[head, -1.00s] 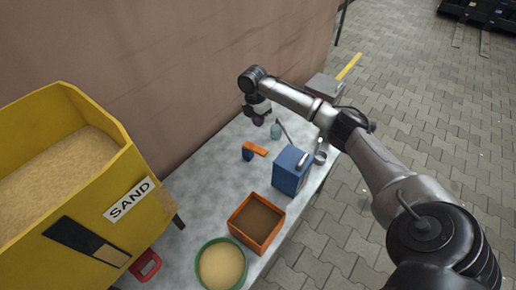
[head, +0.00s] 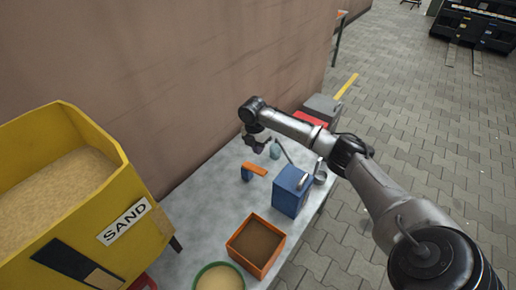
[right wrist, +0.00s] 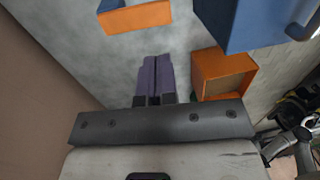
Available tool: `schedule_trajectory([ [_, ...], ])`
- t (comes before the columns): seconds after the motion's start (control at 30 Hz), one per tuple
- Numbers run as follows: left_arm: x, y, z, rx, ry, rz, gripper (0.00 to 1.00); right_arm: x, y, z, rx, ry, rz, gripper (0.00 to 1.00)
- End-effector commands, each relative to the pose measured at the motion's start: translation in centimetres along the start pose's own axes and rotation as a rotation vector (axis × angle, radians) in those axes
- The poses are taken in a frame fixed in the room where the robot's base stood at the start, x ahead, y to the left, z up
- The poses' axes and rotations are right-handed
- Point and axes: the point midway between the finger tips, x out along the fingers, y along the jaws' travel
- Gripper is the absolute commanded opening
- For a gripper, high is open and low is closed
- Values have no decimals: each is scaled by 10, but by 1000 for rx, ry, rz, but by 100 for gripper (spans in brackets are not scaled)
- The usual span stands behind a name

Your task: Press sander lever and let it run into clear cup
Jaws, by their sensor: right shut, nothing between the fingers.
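A small pale teal vessel (head: 274,150), possibly the clear cup, stands behind the box. My right gripper (head: 261,147) is close to the left of the vessel in the picture; I cannot tell if they touch. In the right wrist view its purple fingers (right wrist: 155,76) are shut and empty, with the blue box (right wrist: 252,20) beyond. My left gripper is out of view.
An orange-and-blue item (head: 254,170) lies left of the box. An orange bin (head: 257,246), a green-rimmed bowl of sand (head: 219,278) and a yellow sand hopper (head: 75,200) are nearer. The wall borders the bench.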

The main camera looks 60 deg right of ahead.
Motion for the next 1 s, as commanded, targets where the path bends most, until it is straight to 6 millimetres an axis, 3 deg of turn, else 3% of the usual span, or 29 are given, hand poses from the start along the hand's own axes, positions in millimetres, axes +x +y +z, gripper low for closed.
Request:
schedule_trajectory([
  [0.03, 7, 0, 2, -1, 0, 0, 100, 15, 0, 0, 0, 0, -3, 0],
  [0.2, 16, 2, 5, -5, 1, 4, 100, 47, 0, 0, 0, 1, -3, 0],
  [0.5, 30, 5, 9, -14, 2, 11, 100, 88, 0, 0, 1, -1, -2, 0],
  [1.0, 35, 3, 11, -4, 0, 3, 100, 102, 0, 0, 1, -1, 0, 0],
])
